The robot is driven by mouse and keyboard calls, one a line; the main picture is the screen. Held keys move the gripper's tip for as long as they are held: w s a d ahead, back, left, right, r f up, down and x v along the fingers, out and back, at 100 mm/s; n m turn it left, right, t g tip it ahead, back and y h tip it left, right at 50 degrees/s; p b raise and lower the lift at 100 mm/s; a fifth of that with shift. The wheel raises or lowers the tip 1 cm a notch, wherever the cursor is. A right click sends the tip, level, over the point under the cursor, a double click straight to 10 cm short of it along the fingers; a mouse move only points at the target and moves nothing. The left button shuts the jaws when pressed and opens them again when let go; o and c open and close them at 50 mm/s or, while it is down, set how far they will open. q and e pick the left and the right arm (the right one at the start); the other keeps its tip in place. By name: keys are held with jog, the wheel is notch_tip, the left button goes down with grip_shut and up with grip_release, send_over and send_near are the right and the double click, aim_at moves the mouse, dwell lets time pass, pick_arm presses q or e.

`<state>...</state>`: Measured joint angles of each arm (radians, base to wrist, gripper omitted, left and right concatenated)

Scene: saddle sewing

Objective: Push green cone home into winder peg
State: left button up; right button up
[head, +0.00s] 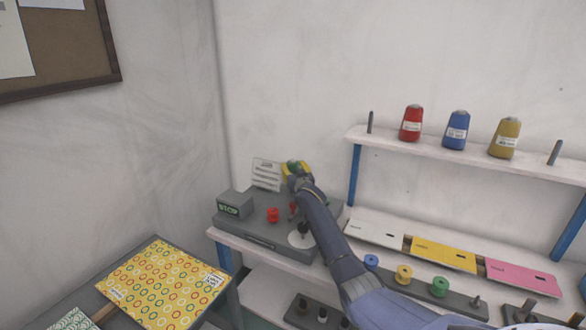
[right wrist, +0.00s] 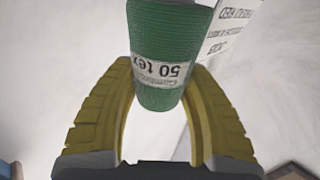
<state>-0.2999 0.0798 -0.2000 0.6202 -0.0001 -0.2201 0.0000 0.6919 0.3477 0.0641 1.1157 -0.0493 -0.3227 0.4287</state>
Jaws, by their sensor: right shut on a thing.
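My right gripper (head: 297,172) is over the back right of the grey winder (head: 262,222). It is shut on the green cone (right wrist: 160,60), with a yellow finger on each side of the cone in the right wrist view. The cone has a white label reading "50 tex". In the head view only a small green patch of the cone (head: 293,163) shows at the gripper. I cannot make out the winder peg, and how far the cone sits on it cannot be told. My left gripper is not in view.
The winder carries a STOP box (head: 235,204), a red bobbin (head: 273,215), a white disc (head: 301,240) and a text card (head: 266,174). A shelf (head: 430,146) at right holds red, blue and yellow cones. Bobbins stand below it. Patterned fabric (head: 160,285) lies at lower left.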

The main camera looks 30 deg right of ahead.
jog(key=shift+a+f, duration=0.1)
jog(key=shift+f, duration=0.3)
jog(key=o, duration=1.3)
jog(key=shift+o, duration=0.2)
jog(key=shift+f, duration=0.1)
jog(key=v, duration=1.2)
jog(key=shift+r, duration=0.25)
jog(key=shift+r, duration=0.1)
